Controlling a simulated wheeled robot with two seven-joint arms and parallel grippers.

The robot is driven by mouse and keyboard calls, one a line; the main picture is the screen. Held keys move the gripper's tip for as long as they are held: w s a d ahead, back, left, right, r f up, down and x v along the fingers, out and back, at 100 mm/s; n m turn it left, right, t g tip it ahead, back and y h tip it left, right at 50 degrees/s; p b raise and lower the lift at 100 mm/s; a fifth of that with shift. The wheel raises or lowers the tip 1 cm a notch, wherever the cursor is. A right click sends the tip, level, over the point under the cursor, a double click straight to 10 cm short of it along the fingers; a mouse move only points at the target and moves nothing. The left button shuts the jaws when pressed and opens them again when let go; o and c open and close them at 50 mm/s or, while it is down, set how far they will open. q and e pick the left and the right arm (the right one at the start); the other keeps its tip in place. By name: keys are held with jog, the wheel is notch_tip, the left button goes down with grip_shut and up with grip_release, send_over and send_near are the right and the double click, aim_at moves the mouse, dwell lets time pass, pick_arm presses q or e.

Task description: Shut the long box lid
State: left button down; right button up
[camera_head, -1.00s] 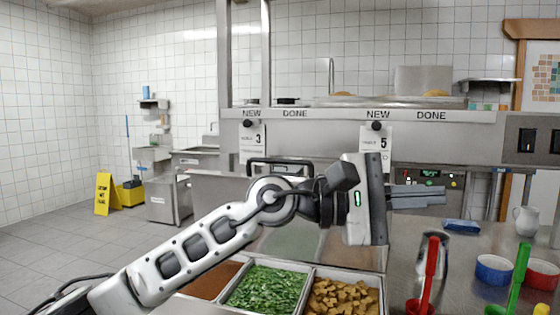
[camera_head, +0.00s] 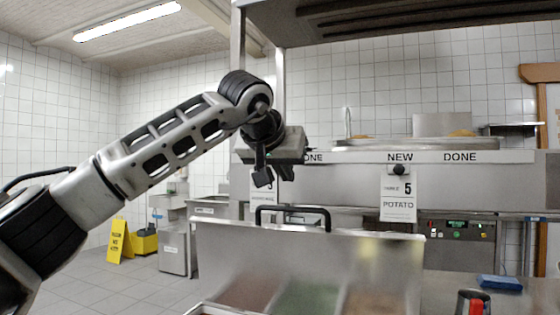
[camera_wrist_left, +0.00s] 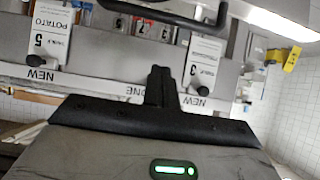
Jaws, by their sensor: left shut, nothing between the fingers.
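The long box lid (camera_head: 330,250) is a shiny steel panel standing raised at the back of the box, in the middle of the head view. Its black handle (camera_head: 292,209) runs along the top edge. The handle also shows as a dark bar at the top of the left wrist view (camera_wrist_left: 172,14). My left gripper (camera_head: 273,178) is above and to the left of the handle in the picture, pointing down, shut and empty. Its dark fingers (camera_wrist_left: 161,86) show together in the left wrist view. The box's food compartments are mostly cut off below. My right gripper is not in view.
A steel shelf with a POTATO card (camera_head: 398,205) stands behind the lid. A steel counter (camera_head: 430,288) lies to the right, with a blue item (camera_head: 500,283) and a red-topped container (camera_head: 472,302). A yellow floor sign (camera_head: 120,240) stands far left.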

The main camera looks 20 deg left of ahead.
aim_at(286, 208)
pick_arm(q)
jog(key=f, duration=0.1)
jog(key=w+f, duration=0.1)
jog(key=f, duration=0.2)
jog(key=shift+w, duration=0.25)
jog(key=shift+s+f+b, duration=0.35)
jog(key=shift+s, duration=0.3)
